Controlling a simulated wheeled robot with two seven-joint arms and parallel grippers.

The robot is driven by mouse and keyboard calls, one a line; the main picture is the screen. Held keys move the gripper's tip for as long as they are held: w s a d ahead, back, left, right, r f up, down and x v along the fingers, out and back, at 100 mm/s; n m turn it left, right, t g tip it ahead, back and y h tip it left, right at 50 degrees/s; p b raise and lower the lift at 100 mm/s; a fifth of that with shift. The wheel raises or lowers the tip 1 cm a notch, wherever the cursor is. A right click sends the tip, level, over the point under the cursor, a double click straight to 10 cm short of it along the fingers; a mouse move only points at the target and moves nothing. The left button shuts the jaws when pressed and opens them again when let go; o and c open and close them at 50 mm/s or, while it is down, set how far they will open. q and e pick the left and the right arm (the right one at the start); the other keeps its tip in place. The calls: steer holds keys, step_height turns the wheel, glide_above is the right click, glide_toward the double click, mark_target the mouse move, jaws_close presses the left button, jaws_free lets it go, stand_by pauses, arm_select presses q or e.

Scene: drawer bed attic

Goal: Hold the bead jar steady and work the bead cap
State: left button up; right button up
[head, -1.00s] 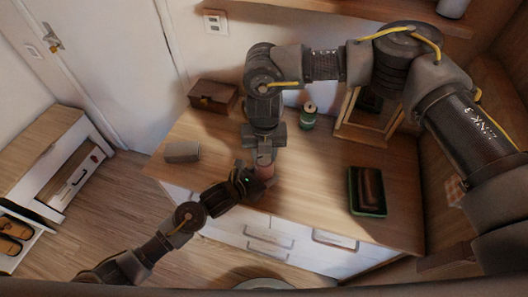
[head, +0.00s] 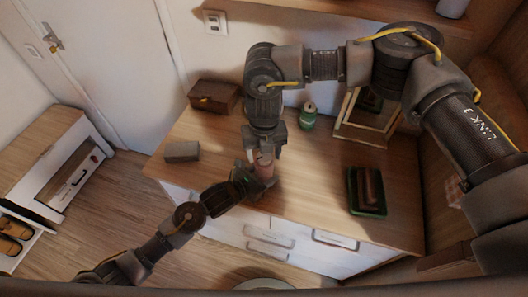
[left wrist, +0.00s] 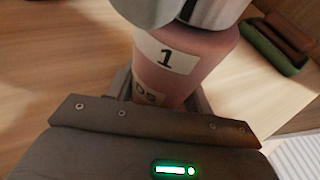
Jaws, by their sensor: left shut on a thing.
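The pink jar, which I take for the bead jar (head: 265,158), is upright near the dresser's front edge. In the left wrist view the jar (left wrist: 168,65) has white labels, one reading "1". A shiny grey rounded part, apparently the bead cap (left wrist: 185,8), tops it and is cut off by the frame. My left gripper (head: 263,177) comes from the lower left and is shut on the jar's lower body. My right gripper (head: 264,152) points down from above, its fingers spread either side of the jar's top. Contact with the cap cannot be made out.
The wooden dresser top (head: 220,140) carries a grey block (head: 182,151), a brown chest (head: 213,96), a green jar (head: 308,116), a wooden frame (head: 368,118) and a green tray (head: 367,191) with brown contents. The surface between jar and tray is clear.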

mark_target(264, 157)
step_height(264, 157, up, 12)
stand_by(0.7)
arm_select(q)
steer(key=o, duration=1.1)
steer(key=v, duration=1.2)
steer(key=shift+s+f, duration=0.1)
steer(key=shift+s, duration=0.05)
arm_select(e)
steer(key=shift+f, duration=0.1)
